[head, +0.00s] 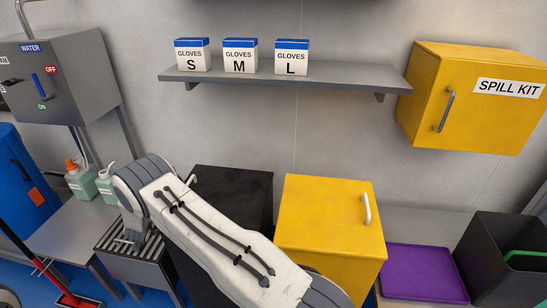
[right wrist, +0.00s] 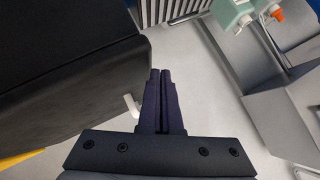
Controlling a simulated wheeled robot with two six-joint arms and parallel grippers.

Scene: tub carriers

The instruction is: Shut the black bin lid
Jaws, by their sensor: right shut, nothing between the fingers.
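The black bin (head: 235,185) stands left of the yellow bin in the head view, partly hidden by my right arm. Its pale handle (head: 192,180) shows at its left edge. I cannot tell how far its lid is open. In the right wrist view the black bin (right wrist: 70,85) fills the left side, with the handle (right wrist: 132,105) just left of my fingers. My right gripper (right wrist: 160,72) is shut and empty, beside the handle; I cannot tell whether it touches. My arm hides this gripper in the head view. My left gripper is out of view.
The yellow bin (head: 325,210) stands right of the black one. A slatted grey unit (head: 125,265) and a bench with bottles (head: 82,182) are at left. A purple tray (head: 425,273) and an open dark container (head: 495,260) are at right. A glove shelf (head: 335,78) hangs above.

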